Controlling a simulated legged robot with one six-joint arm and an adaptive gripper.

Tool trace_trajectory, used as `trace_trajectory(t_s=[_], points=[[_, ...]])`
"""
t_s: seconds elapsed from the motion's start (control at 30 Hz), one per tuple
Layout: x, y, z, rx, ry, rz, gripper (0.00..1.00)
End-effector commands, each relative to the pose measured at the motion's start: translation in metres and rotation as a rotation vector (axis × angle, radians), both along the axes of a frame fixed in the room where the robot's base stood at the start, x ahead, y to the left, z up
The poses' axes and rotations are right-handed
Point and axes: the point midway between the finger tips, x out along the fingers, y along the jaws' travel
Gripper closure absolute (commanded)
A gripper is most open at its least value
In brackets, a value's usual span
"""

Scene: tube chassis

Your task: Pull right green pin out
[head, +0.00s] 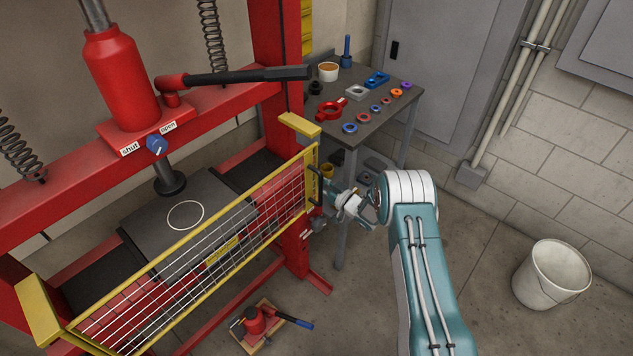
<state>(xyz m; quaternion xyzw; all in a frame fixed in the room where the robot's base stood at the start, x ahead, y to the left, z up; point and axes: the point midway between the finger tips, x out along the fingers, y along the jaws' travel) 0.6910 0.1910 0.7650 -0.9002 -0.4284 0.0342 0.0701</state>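My gripper (333,205) is at the right end of the yellow mesh guard (312,170) on the red press (280,120). Its fingers point left toward the guard's right end post, by a dark handle-like part. The fingers are small and partly overlapped by the wrist, so I cannot tell whether they are open or shut, or whether they touch anything. I make out no green pin; the right one may be hidden by the gripper or the guard.
A grey table (385,110) with rings, a cup and small parts stands behind the gripper. A white bucket (551,273) is on the floor at right. A red jack (262,322) lies below the guard. The floor between the press and the bucket is mostly clear.

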Motion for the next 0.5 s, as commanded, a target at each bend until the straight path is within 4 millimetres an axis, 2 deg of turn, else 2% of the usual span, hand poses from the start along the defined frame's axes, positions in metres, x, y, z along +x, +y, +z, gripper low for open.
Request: trace_trajectory(t_s=[0.2,0.33,0.5], points=[[-0.025,-0.035,0.0,-0.001,0.002,-0.005,1.0],[-0.034,-0.046,0.0,0.0,0.0,-0.004,1.0],[-0.036,-0.048,0.001,0.001,-0.002,-0.003,1.0]])
